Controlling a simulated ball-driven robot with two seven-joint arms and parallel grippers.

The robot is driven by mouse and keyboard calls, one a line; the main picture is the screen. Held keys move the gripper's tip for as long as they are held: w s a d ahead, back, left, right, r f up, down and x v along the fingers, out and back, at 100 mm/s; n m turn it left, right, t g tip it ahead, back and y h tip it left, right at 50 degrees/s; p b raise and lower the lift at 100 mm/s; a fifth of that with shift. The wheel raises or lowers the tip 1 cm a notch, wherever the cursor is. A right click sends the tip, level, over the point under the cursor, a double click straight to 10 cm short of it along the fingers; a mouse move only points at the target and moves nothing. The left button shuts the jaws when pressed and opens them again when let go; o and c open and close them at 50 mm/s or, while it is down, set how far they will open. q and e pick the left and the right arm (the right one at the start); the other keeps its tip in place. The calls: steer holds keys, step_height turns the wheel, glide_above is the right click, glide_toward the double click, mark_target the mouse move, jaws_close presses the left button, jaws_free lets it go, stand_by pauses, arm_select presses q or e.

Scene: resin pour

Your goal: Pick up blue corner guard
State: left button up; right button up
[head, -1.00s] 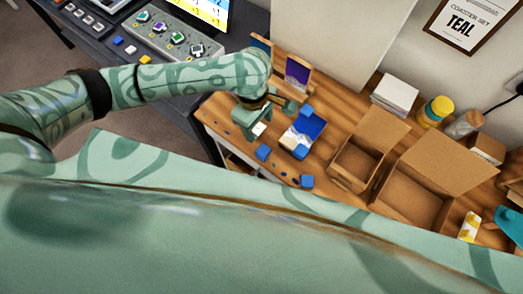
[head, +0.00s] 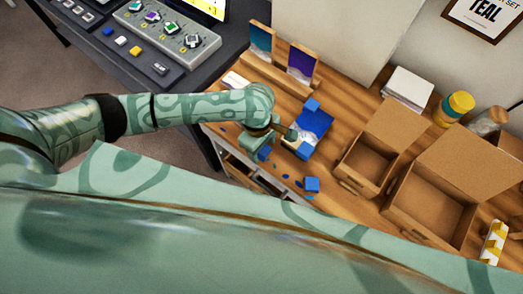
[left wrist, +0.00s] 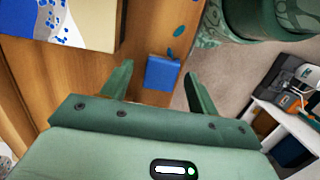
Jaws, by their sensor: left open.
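Small blue corner guards show in the head view: one (head: 312,184) at the table's front edge, one (head: 312,105) at the far corner of a blue-and-white coaster piece (head: 314,125), one (head: 303,151) at its near end, and one (head: 265,153) beside my left gripper (head: 271,143). In the left wrist view, a blue corner guard (left wrist: 162,72) lies on the wood near the table edge, in line with the gap between the open fingers of my left gripper (left wrist: 158,72). The fingers hold nothing. My right gripper is not in view.
Two open cardboard boxes (head: 365,165) stand to the right. Blue drips (head: 299,184) mark the front of the table. A control panel (head: 165,35) is on the dark desk at left.

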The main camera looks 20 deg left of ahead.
arm_select(q)
steer(key=shift+r, duration=0.15)
steer(key=shift+c, duration=1.2)
steer(key=c, duration=0.8)
